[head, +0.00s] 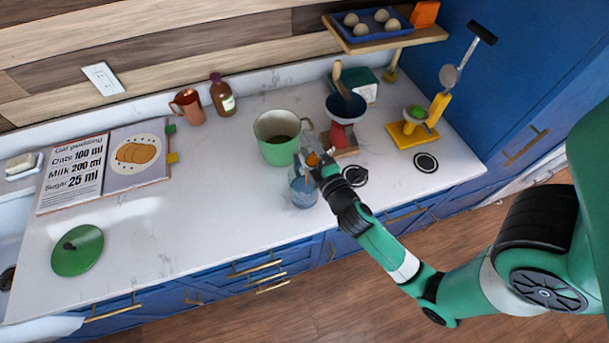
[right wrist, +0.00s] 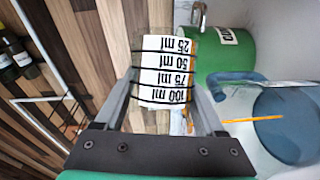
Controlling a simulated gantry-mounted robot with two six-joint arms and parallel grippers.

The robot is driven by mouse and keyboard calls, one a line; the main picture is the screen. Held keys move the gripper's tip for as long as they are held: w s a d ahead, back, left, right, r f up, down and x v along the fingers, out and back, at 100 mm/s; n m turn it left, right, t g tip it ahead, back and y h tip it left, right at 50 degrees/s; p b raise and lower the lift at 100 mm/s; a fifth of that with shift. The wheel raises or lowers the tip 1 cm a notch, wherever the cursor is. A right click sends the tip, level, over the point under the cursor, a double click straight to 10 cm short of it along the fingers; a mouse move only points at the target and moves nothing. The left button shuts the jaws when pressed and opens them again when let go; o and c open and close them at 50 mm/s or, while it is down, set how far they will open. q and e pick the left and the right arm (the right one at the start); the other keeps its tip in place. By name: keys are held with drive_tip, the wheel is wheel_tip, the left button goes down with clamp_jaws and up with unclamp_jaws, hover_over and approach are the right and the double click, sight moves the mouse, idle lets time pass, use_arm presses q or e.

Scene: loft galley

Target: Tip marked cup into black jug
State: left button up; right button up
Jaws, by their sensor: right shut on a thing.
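The marked cup (right wrist: 165,72) is white with black bands and 25 to 100 ml marks, upside down in the right wrist view. My right gripper (head: 311,166) is shut on it, one finger on each side. In the head view the gripper mostly hides the cup, so I cannot tell its tilt or contents. The gripper is above the counter, close to a green pot (head: 276,152) with a pale rim and dark contents, and a see-through blue jug (head: 303,194). The blue jug also shows in the right wrist view (right wrist: 290,125). I see no clearly black jug. My left gripper is out of view.
A red scale (head: 342,136) with a dark bowl stands behind the gripper. A yellow stand (head: 411,135) is at right. A copper mug (head: 188,107), brown bottle (head: 222,97), open recipe book (head: 106,168) and green lid (head: 77,251) are left. The counter's front middle is clear.

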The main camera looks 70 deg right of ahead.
drive_tip(key=shift+w+a+r+n+t+h+b, duration=0.1)
drive_tip(key=shift+a+r+n+t+h+b, duration=0.1)
drive_tip(key=shift+n+b, duration=0.3)
drive_tip(key=shift+a+r+n+t+h+b, duration=0.1)
drive_tip(key=shift+n+h+b, duration=0.15)
drive_tip(key=shift+n, duration=0.35)
idle(0.8)
